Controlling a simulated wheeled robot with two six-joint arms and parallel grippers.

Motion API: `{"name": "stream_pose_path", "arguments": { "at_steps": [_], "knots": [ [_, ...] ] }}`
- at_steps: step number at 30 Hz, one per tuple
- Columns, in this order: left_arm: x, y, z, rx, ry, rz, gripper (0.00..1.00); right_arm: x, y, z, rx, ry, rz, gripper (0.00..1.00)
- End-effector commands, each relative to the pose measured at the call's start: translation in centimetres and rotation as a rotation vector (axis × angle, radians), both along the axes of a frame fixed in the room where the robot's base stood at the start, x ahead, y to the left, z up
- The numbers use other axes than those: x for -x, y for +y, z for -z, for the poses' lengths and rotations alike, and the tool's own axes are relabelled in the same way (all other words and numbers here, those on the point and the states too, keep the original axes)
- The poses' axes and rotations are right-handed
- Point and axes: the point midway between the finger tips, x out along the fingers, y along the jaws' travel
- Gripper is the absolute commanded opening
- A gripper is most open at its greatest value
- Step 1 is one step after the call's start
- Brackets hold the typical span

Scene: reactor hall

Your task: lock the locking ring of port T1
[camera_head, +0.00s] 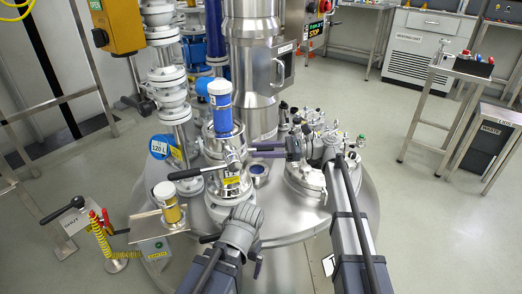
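Port T1 (231,180), with a yellow label on its metal collar, stands on the round steel vessel lid. A blue cylinder with a white cap (219,104) stands upright above it. The locking ring (223,140) is a metal band below the cylinder. A lever with a black handle (185,173) points left from the ring's front. My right gripper (252,149) comes from the right, with two dark fingers slightly apart, close to the ring's right side; I cannot tell whether it touches. My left gripper (229,242) is low in front of the port, and its fingers are mostly hidden.
A thick steel column (252,65) rises behind the port. Several small fittings crowd a raised flange (308,185) on the right. A small port with a yellow band (168,205) and a shut-labelled lever stand (75,217) are at left.

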Motion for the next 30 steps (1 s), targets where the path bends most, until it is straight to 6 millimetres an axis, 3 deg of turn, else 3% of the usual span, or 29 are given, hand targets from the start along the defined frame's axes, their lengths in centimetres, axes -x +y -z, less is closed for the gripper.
{"name": "stream_pose_path", "arguments": {
  "at_steps": [1,11,30],
  "knots": [
    [0.0,0.0,0.0,0.0,0.0,0.0,1.0,0.0,-0.02,0.0,0.0,0.0,0.0,0.35],
    [0.0,0.0,0.0,0.0,0.0,0.0,1.0,0.0,-0.03,0.0,0.0,0.0,0.0,0.0],
    [0.0,0.0,0.0,0.0,0.0,0.0,1.0,0.0,-0.05,0.0,0.0,0.0,0.0,0.0]
  ]
}}
